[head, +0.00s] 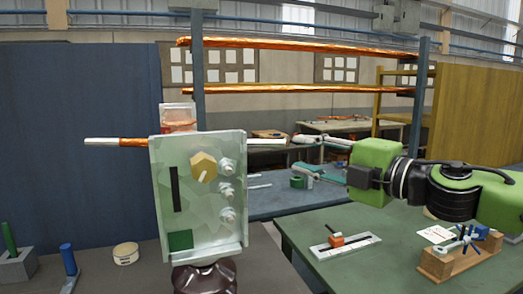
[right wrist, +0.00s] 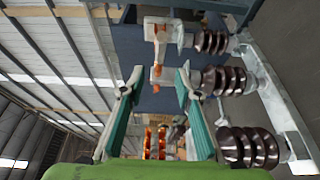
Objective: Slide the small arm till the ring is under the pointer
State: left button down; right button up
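A pale metal plate (head: 200,210) with a brass hex knob (head: 203,167), several bolts, a dark slot and a green patch stands on a dark brown insulator (head: 205,277). A thin grey bar with a copper band (head: 133,142) sticks out to its left; a pale bar end (head: 266,142) shows to its right. I cannot tell which part is the ring or the pointer. My right gripper (head: 298,153) is open and empty, right of the plate and apart from it. In the right wrist view its teal fingers (right wrist: 158,80) are spread, with an orange-and-white part (right wrist: 157,50) beyond them. My left gripper is not in view.
Several brown ribbed insulators (right wrist: 232,80) on a grey frame stand at the right of the wrist view. A green table (head: 350,262) bears an orange-topped block (head: 336,240) and a wooden block (head: 455,258). Copper bars (head: 300,43) run overhead.

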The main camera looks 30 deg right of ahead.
aim_at(264, 143)
jog(key=w+p, duration=0.1)
jog(key=w, duration=0.2)
jog(key=w+a+p, duration=0.1)
jog(key=w+p, duration=0.1)
jog(key=w, duration=0.1)
jog(key=w+p, duration=0.1)
jog(key=w, duration=0.2)
jog(key=shift+a, duration=0.2)
jog(key=shift+w+p, duration=0.75)
jog(key=shift+w, duration=0.05)
jog(key=p, duration=0.1)
jog(key=w+p, duration=0.1)
jog(key=p, duration=0.1)
jog(key=shift+w+a+r, duration=0.25)
jog(key=shift+w+a, duration=0.15)
jog(key=shift+w+d+f+p, duration=0.15)
jog(key=shift+w+f+p, duration=0.2)
jog(key=shift+p, duration=0.6)
jog(key=shift+r, duration=0.1)
grip_shut()
